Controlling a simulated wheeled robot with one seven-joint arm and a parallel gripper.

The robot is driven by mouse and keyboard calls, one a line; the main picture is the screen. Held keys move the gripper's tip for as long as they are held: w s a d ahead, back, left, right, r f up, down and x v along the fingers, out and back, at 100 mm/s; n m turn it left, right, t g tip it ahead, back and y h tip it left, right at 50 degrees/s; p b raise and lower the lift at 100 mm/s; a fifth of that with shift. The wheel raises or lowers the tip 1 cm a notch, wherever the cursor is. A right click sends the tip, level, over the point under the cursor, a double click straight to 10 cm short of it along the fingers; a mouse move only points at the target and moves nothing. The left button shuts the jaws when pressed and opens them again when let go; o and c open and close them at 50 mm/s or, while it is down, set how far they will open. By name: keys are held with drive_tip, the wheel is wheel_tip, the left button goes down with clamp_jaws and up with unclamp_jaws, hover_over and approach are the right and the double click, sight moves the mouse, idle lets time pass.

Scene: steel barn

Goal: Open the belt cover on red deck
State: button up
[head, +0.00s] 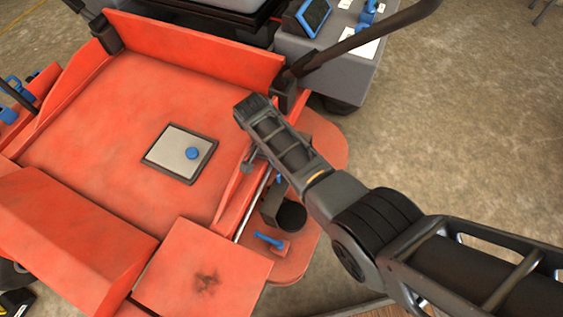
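A big red machine has a flat red floor (105,120) and, low on its right side, a rounded red deck (325,145). A light grey square plate (178,143) with a blue knob (193,153) lies flat in a dark frame on the floor. A blue handle (268,240) stands on the rounded deck near a black round part (291,216). I cannot tell for sure which is the belt cover. My arm reaches in from the lower right over the deck's edge and hides part of it. My gripper does not show; the arm's far section hides what is beneath it.
A plain red panel (180,268) with a dark stain is at the bottom. A dark bar (370,35) slants across the top right. Bare concrete floor (470,130) is clear at right.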

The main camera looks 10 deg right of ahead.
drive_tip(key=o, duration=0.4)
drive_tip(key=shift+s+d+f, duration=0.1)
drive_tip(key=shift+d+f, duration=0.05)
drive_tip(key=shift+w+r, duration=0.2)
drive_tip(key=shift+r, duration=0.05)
